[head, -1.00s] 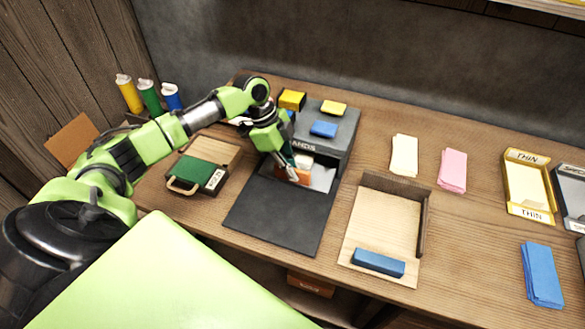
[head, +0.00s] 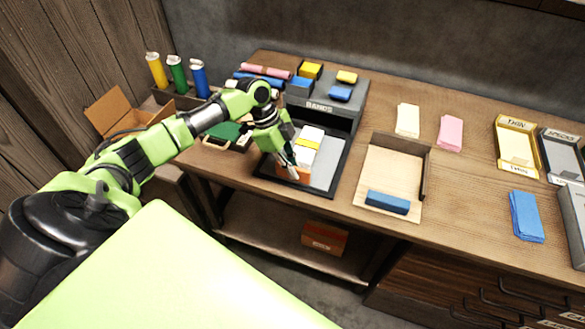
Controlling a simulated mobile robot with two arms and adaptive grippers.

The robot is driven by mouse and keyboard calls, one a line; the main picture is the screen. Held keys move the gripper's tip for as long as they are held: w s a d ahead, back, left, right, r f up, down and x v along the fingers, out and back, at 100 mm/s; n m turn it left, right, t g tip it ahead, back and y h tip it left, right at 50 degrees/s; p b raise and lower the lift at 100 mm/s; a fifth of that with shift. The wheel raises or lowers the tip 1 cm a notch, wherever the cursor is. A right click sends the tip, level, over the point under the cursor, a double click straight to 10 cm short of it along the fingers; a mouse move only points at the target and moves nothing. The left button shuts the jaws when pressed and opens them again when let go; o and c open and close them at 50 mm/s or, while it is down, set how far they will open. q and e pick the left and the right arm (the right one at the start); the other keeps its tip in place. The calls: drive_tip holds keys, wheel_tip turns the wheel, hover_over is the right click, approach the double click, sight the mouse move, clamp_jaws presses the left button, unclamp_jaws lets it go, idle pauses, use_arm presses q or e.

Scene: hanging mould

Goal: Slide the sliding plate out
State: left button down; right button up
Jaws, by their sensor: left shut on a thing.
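The grey sliding plate (head: 324,166) lies out over the black base (head: 340,184) in front of the box marked BANDS (head: 318,107). A white stack with a yellow band (head: 308,146) is on its left part. An orange block (head: 300,174) is at the stack's near end. My left gripper (head: 290,168) is at the orange block and appears shut on it; its fingertips partly hide the contact. My right gripper is not in view.
A wooden tray (head: 388,172) with a blue block (head: 388,203) stands right of the base. A green-topped box (head: 222,133) sits left, partly behind my arm. Yellow and blue blocks lie on the BANDS box. The table's front edge is close to the base.

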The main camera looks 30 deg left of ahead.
use_arm(q)
drive_tip(key=c, duration=2.1)
unclamp_jaws()
drive_tip(key=shift+s+d, duration=0.1)
drive_tip(key=shift+s, duration=0.15)
drive_tip(key=shift+c, duration=0.2)
drive_tip(key=shift+r, duration=0.2)
drive_tip(key=v, duration=1.1)
drive_tip(key=shift+a+r, duration=0.25)
drive_tip(key=shift+a, duration=0.05)
drive_tip(key=shift+s+d+f, duration=0.1)
